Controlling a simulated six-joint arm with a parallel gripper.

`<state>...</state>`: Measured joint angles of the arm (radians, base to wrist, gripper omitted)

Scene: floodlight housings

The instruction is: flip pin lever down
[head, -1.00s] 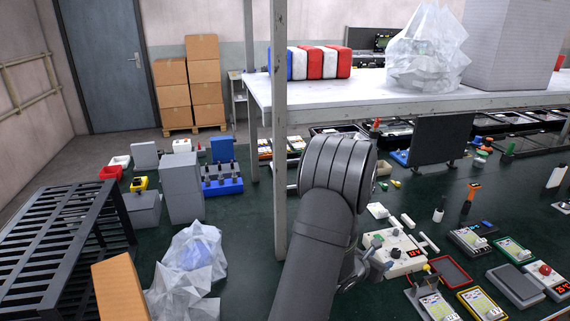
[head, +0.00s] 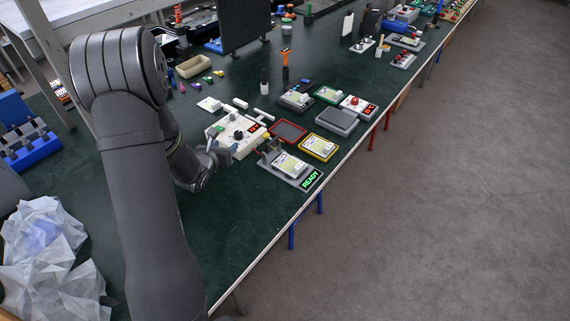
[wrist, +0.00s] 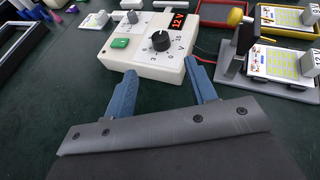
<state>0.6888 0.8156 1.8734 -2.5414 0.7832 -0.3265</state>
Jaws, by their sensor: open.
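A grey test fixture (head: 292,168) with a green READY display stands near the table's front edge. A dark upright lever-like part (wrist: 246,40) rises at its left side in the wrist view, with a yellow knob (wrist: 235,17) beside it. I cannot tell for sure which part is the pin lever. A white supply box (wrist: 150,48) has a black dial, a green button and a red 12 V display. My gripper (wrist: 163,88) is open and empty, its two blue fingers apart just in front of this box. In the head view, my gripper (head: 215,152) is left of the fixture.
A yellow-framed unit (head: 319,147) and a red-rimmed tray (head: 288,131) lie behind the fixture. Red and black wires (wrist: 205,47) run between box and fixture. Crumpled clear bags (head: 45,255) lie at left. Green table (head: 225,225) is bare in front.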

